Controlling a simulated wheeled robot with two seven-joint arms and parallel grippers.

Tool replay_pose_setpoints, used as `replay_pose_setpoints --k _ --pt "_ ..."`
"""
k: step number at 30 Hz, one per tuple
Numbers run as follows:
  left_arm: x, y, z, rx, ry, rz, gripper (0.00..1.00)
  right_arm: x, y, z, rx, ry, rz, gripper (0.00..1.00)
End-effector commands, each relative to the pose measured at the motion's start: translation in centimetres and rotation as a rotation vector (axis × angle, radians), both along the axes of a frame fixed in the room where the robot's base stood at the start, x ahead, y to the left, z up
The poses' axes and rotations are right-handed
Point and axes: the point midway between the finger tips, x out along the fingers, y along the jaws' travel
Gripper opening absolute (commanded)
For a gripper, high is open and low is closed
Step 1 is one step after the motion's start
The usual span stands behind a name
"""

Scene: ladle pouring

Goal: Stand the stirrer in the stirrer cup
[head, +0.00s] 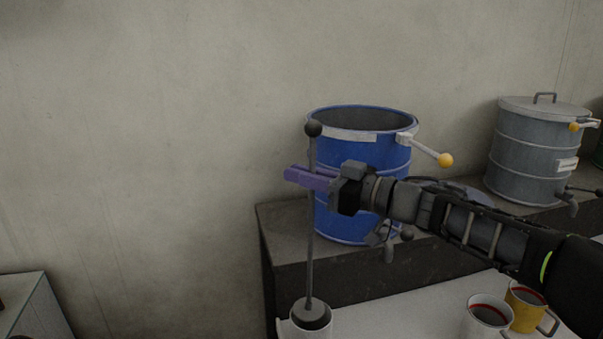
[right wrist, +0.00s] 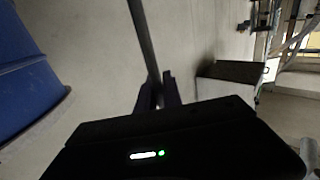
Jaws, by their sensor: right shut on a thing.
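The stirrer (head: 311,245) is a long grey rod with a black ball on top and a dark, wide foot at the bottom. My right gripper (head: 308,178), with purple fingers, is shut on its upper part, just below the ball. The rod is close to upright. Its foot overlaps the mouth of a white cup (head: 288,329) at the bottom edge; how deep it sits is hard to tell. In the right wrist view the rod (right wrist: 144,40) runs down between the fingers (right wrist: 158,92). My left gripper is not in view.
A blue drum (head: 340,215) with a yellow-knobbed lever stands on a dark ledge (head: 290,240) right behind my right gripper. A lidded grey drum (head: 520,160) stands further right. A white mug (head: 482,325) and a yellow mug (head: 526,318) stand on the pale table (head: 410,312).

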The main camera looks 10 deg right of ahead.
Motion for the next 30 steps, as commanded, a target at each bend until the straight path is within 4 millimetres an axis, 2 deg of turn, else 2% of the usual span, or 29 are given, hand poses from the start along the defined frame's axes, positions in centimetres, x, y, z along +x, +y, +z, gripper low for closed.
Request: replay_pose_setpoints --k 18,30 --pt "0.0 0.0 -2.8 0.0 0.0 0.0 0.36 0.1 -0.1 -6.3 -0.003 0.012 -0.002 0.0" --pt "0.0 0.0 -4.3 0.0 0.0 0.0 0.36 0.1 -0.2 -9.6 -0.004 0.013 -0.005 0.0"
